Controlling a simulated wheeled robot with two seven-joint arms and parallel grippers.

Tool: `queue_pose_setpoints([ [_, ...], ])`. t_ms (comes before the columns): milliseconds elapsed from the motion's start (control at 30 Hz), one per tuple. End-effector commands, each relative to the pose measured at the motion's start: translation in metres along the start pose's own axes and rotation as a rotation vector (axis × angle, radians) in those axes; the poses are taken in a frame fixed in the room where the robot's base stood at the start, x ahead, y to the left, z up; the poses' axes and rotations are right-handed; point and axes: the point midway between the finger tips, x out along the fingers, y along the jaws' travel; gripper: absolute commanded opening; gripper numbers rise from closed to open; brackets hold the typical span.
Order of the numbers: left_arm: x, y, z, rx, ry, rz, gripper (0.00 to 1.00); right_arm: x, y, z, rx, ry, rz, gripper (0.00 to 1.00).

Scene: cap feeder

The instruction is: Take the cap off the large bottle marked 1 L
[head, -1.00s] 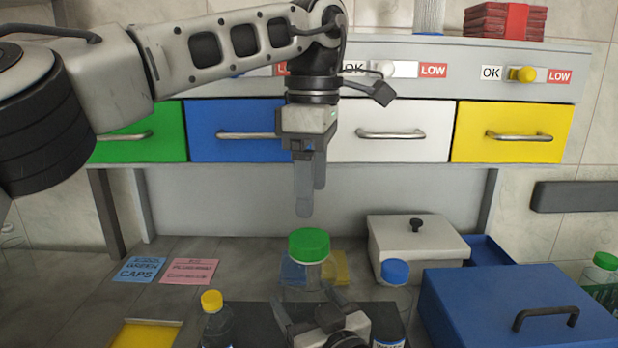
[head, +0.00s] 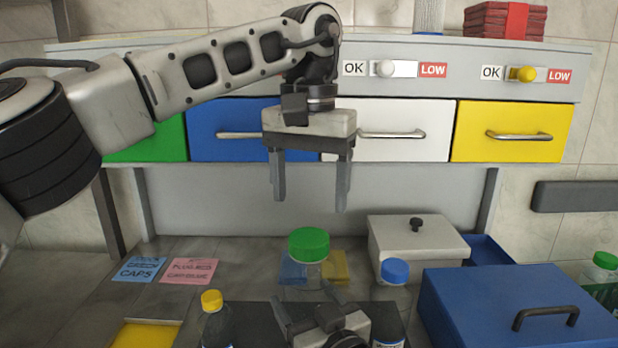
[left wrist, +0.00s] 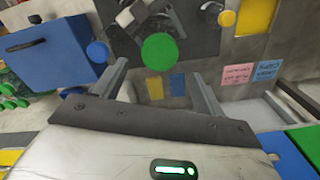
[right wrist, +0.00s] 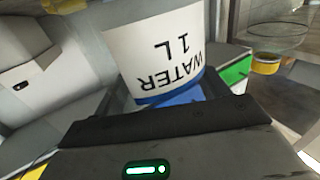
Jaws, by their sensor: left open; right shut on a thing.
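The large clear bottle (head: 313,273) stands upright with its green cap (head: 308,244) on. Its label reads WATER 1 L in the right wrist view (right wrist: 152,52). My right gripper (head: 303,294) is shut on the bottle's body from the near side; the fingers partly show at the label's sides in the right wrist view. My left gripper (head: 310,203) is open and empty, pointing down above the green cap with a clear gap. In the left wrist view the cap (left wrist: 160,51) lies between and beyond its two fingers.
A yellow-capped bottle (head: 213,318) stands at front left. A blue-capped container (head: 394,273) stands right of the large bottle, before a white lidded box (head: 419,246). A big blue box (head: 510,300) fills the front right. Coloured drawers (head: 390,133) hang behind the left gripper.

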Motion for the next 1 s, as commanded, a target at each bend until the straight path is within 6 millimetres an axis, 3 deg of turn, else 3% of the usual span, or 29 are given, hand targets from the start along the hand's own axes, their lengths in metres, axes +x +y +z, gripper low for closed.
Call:
queue_pose_setpoints([
  [400, 0.060, -0.001, 0.000, -0.004, -0.002, 0.000, 0.71, 0.000, 0.000, 0.000, 0.000, -0.001, 0.000, 0.10],
  [800, 0.069, 0.000, 0.000, -0.005, -0.001, 0.000, 0.71, 0.000, 0.000, 0.000, 0.000, -0.001, 0.000, 0.10],
  [967, 0.069, 0.000, 0.000, -0.005, -0.001, 0.000, 0.30, 0.000, 0.000, 0.000, 0.000, -0.001, 0.000, 0.10],
  [1000, 0.069, 0.000, 0.000, -0.005, -0.001, 0.000, 0.26, 0.000, 0.000, 0.000, 0.000, -0.001, 0.000, 0.10],
])
